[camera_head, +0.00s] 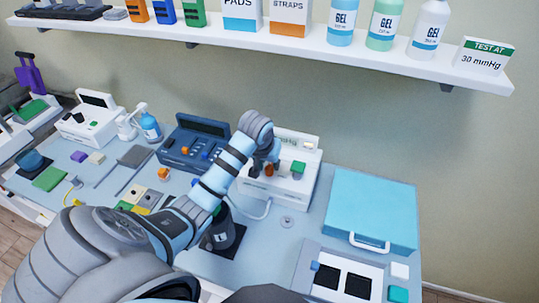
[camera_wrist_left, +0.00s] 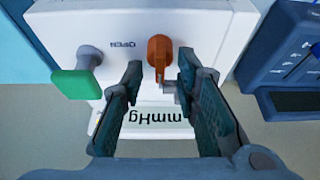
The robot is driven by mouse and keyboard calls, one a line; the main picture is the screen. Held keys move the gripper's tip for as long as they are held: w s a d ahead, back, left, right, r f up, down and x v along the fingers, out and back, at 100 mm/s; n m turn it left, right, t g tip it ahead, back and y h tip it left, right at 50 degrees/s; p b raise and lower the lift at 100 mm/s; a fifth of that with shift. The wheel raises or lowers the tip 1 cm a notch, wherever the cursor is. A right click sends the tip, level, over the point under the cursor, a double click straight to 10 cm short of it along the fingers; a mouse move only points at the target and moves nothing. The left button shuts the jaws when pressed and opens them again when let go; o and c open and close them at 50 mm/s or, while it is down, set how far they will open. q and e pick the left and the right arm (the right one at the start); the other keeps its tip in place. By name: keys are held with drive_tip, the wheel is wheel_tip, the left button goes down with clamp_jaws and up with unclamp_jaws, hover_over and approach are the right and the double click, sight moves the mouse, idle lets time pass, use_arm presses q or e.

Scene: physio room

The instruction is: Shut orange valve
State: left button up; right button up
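The orange valve (camera_wrist_left: 160,53) is on the face of a white box (camera_wrist_left: 75,25). In the wrist view it lies between the fingertips of my left gripper (camera_wrist_left: 160,78), closer to the right finger. Whether that finger touches it I cannot tell. The fingers are apart, so the gripper is open. The word OPEN is printed left of the valve, upside down in this view. In the head view my left gripper (camera_head: 266,163) is in front of the white box (camera_head: 298,190), and the valve (camera_head: 269,170) shows partly beside it. My right gripper is not in view.
A green knob (camera_wrist_left: 78,82) sticks out of the box beside the valve. A dark blue console (camera_head: 190,145) stands close on the left of the box, a light blue case (camera_head: 370,205) on its right. A shelf (camera_head: 300,52) with bottles and boxes runs above.

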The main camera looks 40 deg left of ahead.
use_arm(q)
drive_tip(key=v, duration=0.6)
